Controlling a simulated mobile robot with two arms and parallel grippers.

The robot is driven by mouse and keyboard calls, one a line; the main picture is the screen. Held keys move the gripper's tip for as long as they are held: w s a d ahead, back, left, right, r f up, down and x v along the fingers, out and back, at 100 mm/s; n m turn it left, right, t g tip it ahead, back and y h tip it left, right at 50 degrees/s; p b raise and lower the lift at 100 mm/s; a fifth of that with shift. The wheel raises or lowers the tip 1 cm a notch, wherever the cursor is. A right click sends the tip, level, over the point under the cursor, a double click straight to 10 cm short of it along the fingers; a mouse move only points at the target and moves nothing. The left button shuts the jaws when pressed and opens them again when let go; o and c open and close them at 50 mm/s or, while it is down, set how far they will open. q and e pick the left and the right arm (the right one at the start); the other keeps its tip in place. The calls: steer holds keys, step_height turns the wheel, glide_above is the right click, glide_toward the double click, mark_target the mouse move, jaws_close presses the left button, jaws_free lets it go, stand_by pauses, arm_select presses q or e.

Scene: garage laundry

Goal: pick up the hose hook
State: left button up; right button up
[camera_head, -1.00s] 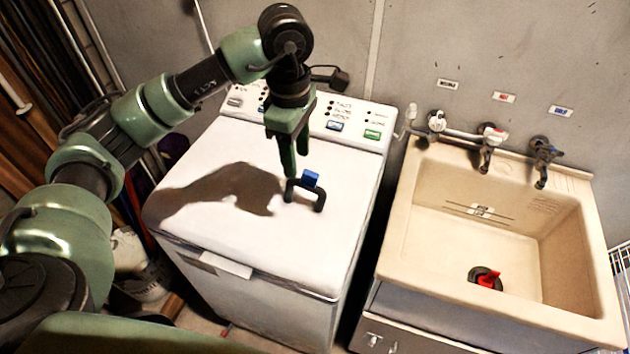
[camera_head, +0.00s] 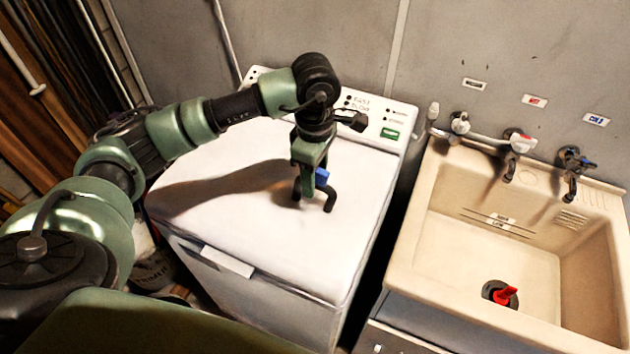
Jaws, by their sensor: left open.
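My right gripper is not in view.
A beige sink (camera_head: 405,245) stands to the right, with several taps above it and a red plug (camera_head: 505,294) at its drain. The machine's control panel (camera_head: 385,117) and the wall are behind. The front of the lid is clear.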

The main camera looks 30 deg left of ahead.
arm_select(q)
steer(key=shift+w+f, duration=0.2)
steer(key=shift+f, duration=0.85)
steer(key=shift+s, duration=0.1)
steer(key=shift+c, duration=0.3)
jaws_close()
steer(key=shift+r, duration=0.1)
